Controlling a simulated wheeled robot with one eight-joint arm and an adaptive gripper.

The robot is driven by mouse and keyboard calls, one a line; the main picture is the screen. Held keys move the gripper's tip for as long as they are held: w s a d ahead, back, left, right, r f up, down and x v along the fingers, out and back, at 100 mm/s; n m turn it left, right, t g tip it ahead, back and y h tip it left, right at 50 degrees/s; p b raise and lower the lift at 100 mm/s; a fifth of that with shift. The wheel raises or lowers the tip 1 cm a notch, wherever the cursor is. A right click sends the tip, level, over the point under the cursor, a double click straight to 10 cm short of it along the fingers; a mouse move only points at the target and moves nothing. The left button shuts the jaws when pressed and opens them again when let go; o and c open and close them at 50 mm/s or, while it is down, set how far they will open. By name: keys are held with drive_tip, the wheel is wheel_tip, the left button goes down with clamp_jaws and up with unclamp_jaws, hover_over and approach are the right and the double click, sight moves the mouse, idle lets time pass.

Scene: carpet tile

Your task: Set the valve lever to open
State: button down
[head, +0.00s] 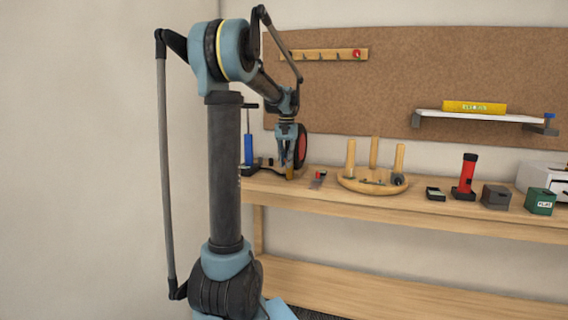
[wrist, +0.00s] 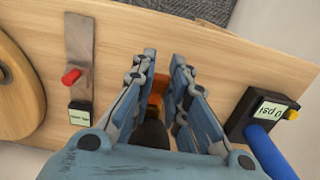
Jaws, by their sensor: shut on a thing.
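My gripper (wrist: 163,72) points down at the bench's left end and is shut on an orange piece (wrist: 159,88), with a dark part (wrist: 153,133) below it in the wrist view. This appears to be the valve lever, but the fingers hide most of it and I cannot read its position. In the head view my gripper (head: 289,164) covers the same spot, with a bit of orange showing below. A grey metal strip with a red peg (wrist: 71,77) lies left of the gripper in the wrist view, apart from it.
A blue pump (wrist: 268,150) with a psi gauge (wrist: 268,115) stands close on the right in the wrist view. A small black labelled block (wrist: 79,115) and a round wooden peg stand (head: 372,185) lie on the other side. A red torch-like thing (head: 466,176) is farther right.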

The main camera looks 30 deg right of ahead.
drive_tip(key=shift+w+d+r+g+y, duration=0.15)
drive_tip(key=shift+w+r+g+y, duration=0.1)
drive_tip(key=shift+g+y, duration=0.25)
drive_tip(key=shift+w+d+r+g+y, duration=0.15)
drive_tip(key=shift+r+g+y, duration=0.1)
drive_tip(key=shift+g+y, duration=0.2)
drive_tip(key=shift+s, duration=0.1)
drive_tip(key=c, duration=1.6)
unclamp_jaws()
drive_tip(key=shift+o, duration=0.2)
drive_tip(key=v, duration=1.2)
drive_tip(key=shift+d, duration=0.1)
